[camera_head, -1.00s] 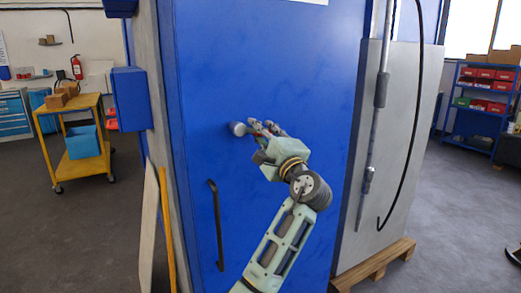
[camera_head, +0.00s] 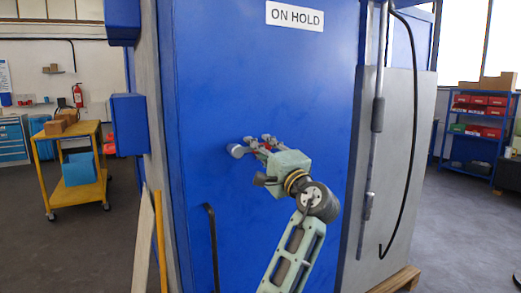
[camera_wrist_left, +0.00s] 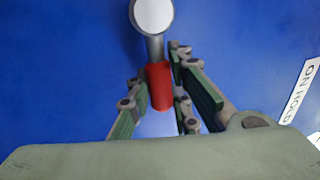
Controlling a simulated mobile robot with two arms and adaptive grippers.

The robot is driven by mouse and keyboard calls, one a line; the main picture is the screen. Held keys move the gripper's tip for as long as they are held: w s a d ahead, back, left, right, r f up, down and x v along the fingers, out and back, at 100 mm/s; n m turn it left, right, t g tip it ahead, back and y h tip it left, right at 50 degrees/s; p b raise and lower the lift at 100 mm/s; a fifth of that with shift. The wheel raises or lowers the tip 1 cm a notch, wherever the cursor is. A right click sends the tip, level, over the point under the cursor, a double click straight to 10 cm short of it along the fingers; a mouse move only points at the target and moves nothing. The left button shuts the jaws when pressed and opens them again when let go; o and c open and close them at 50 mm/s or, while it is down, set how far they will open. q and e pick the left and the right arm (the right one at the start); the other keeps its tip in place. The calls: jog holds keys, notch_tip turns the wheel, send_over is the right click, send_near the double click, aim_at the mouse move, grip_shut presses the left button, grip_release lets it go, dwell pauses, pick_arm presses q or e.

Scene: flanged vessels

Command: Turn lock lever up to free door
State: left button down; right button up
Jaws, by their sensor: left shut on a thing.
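The lock lever has a round grey hub (camera_head: 236,151) on the blue door (camera_head: 290,80). In the wrist view the hub (camera_wrist_left: 153,15) is at the top, with a grey shaft and a red grip (camera_wrist_left: 160,86) below it. In the head view the lever points right from the hub, roughly level. My left gripper (camera_head: 259,144) is shut on the red grip, its fingers on both sides of it in the wrist view (camera_wrist_left: 158,95). The fingers partly hide the lever in the head view. My right gripper is not in view.
A black door handle (camera_head: 213,245) stands below the lever. An "ON HOLD" sign (camera_head: 295,16) is on the door above. A grey panel (camera_head: 400,160) with a pipe and black hose is at the right. A yellow cart (camera_head: 82,130) stands at the left.

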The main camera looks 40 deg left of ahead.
pick_arm(q)
jog(key=c, duration=1.6)
grip_release()
jog(key=v, duration=1.2)
jog(key=shift+s, duration=0.1)
